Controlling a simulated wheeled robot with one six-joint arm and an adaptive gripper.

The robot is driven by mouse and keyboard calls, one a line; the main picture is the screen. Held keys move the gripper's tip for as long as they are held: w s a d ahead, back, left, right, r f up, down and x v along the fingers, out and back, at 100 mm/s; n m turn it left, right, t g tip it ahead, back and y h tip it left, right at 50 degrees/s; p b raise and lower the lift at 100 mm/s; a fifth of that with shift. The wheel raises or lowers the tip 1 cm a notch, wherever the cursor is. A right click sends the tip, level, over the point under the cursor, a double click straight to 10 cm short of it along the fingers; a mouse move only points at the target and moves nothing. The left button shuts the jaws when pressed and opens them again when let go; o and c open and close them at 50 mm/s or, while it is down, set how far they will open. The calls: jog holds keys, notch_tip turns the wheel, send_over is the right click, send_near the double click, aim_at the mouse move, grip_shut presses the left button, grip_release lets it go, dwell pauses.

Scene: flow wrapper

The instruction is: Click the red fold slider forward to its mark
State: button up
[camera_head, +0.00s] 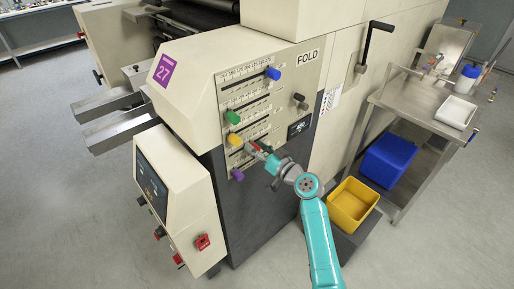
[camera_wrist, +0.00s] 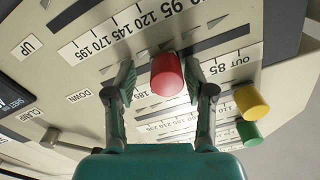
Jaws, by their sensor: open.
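The red fold slider knob (camera_wrist: 167,75) stands out from the slotted panel in the wrist view, with a printed number scale (camera_wrist: 120,35) beside it. My gripper (camera_wrist: 155,82) is open, with one finger on each side of the red knob. A small gap seems to show on the left; on the right the finger is very close, and I cannot tell if it touches. In the head view my gripper (camera_head: 256,150) is at the FOLD panel (camera_head: 285,85), below the yellow knob, and mostly hides the red knob.
Yellow (camera_head: 235,140), green (camera_head: 233,117), blue (camera_head: 273,73) and purple (camera_head: 237,175) knobs stick out of the same panel. A yellow bin (camera_head: 352,203) and a steel cart (camera_head: 420,110) stand right of the arm.

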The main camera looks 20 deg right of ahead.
jog(key=v, duration=1.2)
jog(key=s+a+f+m+g+h, duration=0.1)
jog(key=s+a+f+m+h, duration=0.2)
jog(key=s+f, duration=0.55)
jog(key=s+a+f+g+h, duration=0.25)
jog(key=s+a+f, duration=0.3)
jog(key=s, duration=0.65)
jog(key=s+a+r+n, duration=0.1)
jog(key=s+r, duration=0.2)
jog(key=s, duration=0.5)
jog(key=s+a+r+n, duration=0.1)
jog(key=s+r, duration=0.2)
jog(key=s, duration=0.5)
jog(key=s+a+r+n+t, duration=0.1)
jog(key=s+r+n, duration=0.1)
jog(key=s, duration=0.6)
jog(key=shift+s+r, duration=0.3)
jog(key=shift+r, duration=0.45)
